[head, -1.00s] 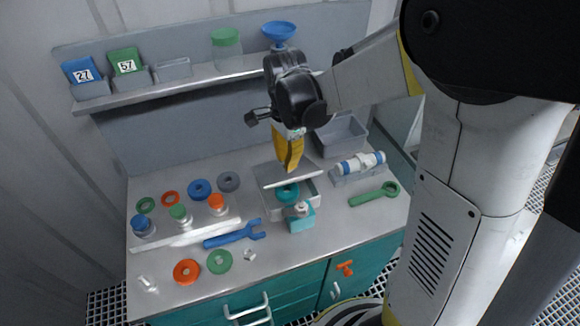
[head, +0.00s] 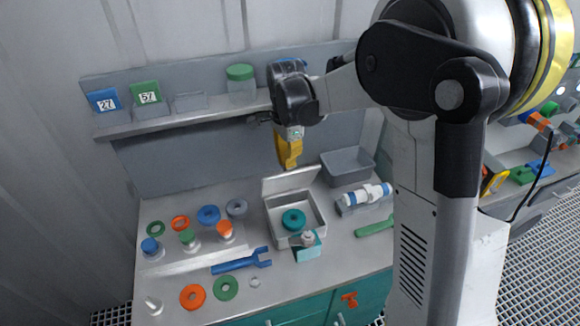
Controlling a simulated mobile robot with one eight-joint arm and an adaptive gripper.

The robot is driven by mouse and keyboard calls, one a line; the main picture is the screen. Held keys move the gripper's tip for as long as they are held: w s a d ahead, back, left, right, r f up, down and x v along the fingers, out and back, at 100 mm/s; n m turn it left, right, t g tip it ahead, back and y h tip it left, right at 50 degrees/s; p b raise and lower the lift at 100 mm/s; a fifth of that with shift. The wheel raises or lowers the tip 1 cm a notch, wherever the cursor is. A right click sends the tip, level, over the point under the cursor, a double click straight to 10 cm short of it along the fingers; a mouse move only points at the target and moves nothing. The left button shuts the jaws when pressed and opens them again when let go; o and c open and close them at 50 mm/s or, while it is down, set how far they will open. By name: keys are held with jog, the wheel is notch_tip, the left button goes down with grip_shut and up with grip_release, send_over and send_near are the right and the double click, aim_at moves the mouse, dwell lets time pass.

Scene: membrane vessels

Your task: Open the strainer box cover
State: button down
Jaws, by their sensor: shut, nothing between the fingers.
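The strainer box (head: 271,228) is a light grey open-topped box on the bench. Its cover (head: 291,181) stands raised along the back edge, so the inside shows. A teal ring-shaped part (head: 293,220) lies in the box. My gripper (head: 289,165) has yellow fingers, shut and empty, pointing down. In the picture the fingertips are just above the cover's top edge; I cannot tell whether they touch it.
A teal block with a metal fitting (head: 308,245) stands at the box's front right corner. A grey bin (head: 348,167) and a white-blue cartridge (head: 366,196) are to the right. A blue wrench (head: 240,261) and several rings and capped jars lie left.

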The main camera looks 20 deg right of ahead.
jog(key=shift+w+f, duration=0.25)
jog(key=shift+f, duration=0.2)
jog(key=c, duration=1.5)
grip_release()
jog(key=o, duration=0.3)
jog(key=shift+w+a+f, duration=0.1)
jog(key=shift+w+a, duration=0.05)
jog(key=shift+w+f, duration=0.1)
jog(key=shift+w, duration=0.15)
notch_tip(320, 180, up, 12)
jog(key=shift+s+r, duration=0.2)
jog(key=shift+r, duration=0.05)
